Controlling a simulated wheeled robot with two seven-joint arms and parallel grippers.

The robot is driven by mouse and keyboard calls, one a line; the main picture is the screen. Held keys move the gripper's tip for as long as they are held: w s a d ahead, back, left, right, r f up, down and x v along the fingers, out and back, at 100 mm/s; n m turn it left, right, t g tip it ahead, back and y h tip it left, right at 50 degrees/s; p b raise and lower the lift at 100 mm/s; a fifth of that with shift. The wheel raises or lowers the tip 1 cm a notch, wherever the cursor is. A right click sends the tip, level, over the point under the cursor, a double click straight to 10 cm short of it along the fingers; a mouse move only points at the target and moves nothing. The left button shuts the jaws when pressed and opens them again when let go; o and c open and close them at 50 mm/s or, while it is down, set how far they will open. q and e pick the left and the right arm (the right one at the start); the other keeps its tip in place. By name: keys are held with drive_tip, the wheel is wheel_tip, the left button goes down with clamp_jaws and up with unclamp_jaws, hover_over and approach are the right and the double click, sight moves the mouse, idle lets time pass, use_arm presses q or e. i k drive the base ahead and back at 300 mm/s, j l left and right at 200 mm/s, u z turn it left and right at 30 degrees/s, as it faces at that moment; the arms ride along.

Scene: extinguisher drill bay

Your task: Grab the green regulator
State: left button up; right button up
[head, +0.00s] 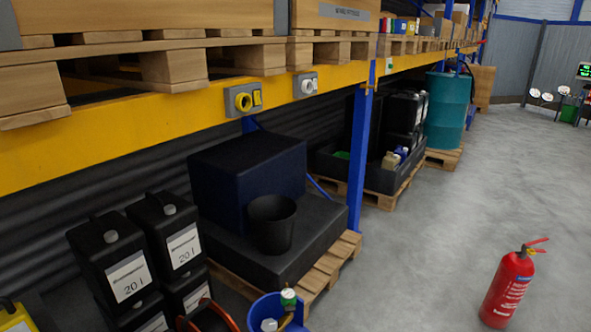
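A small regulator with a green top (288,299) and a brass-coloured lower part shows at the bottom edge of the head view. It is in or at a round blue container (264,309), beside a whitish item (268,325). The container is cut off by the frame edge, so its lower part is hidden. I cannot tell exactly how the regulator rests there. Neither of my grippers is in view.
Black 20 l canisters (113,258) stand left of the blue container. A pallet (327,266) with a black base and bucket (271,223) is behind. A blue rack post (359,160) stands beyond. A red extinguisher (507,290) stands right; grey floor between is clear.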

sight(288, 294)
drive_tip(key=i+l+u, duration=0.3)
drive_tip(key=u, duration=0.2)
drive_tip(key=i+l+u, duration=0.5)
drive_tip(key=k, duration=0.1)
